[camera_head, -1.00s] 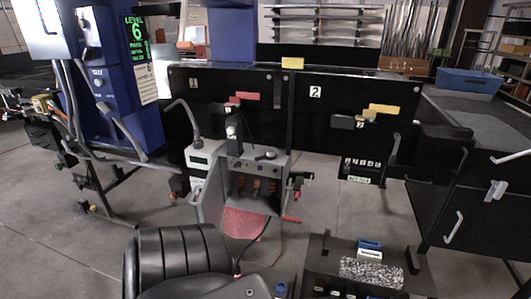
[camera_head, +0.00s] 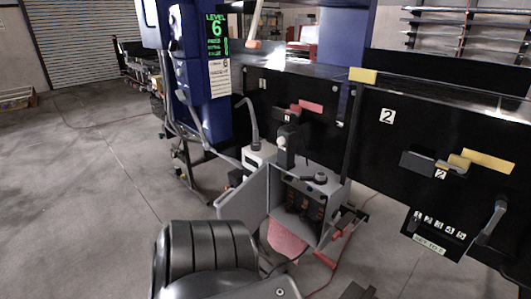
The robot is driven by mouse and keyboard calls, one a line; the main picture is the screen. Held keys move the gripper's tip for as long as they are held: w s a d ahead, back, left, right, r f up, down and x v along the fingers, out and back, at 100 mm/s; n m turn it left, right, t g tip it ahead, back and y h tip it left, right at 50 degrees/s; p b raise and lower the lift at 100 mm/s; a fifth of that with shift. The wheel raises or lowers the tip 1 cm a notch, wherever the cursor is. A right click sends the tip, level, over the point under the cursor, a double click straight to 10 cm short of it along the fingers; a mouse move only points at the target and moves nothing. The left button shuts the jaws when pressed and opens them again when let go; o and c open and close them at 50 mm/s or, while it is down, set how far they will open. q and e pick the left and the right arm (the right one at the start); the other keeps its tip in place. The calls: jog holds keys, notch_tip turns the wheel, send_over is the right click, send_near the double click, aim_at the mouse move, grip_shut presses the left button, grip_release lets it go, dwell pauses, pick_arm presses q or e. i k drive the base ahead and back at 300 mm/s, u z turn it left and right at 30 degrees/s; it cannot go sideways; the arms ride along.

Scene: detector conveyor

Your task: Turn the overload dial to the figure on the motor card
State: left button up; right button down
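A grey open-fronted control box (camera_head: 338,197) stands low in the middle, its grey door (camera_head: 243,203) swung open to the left. Dark parts with reddish-brown pieces (camera_head: 303,207) show inside. A dark round knob (camera_head: 320,178) sits on its top; I cannot tell whether it is the overload dial. No dial scale or motor card can be made out. A white printed card (camera_head: 219,78) hangs on the blue post, its small text unreadable.
Black panels marked 1 (camera_head: 257,100) and 2 (camera_head: 425,135) stand behind the box. A green "LEVEL 6" display (camera_head: 216,33) is on the blue post (camera_head: 200,105). Grey floor (camera_head: 75,220) is open at left.

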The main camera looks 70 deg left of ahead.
aim_at(288, 178)
jog(key=u, duration=1)
jog(key=i, duration=0.85)
jog(key=u, duration=0.9)
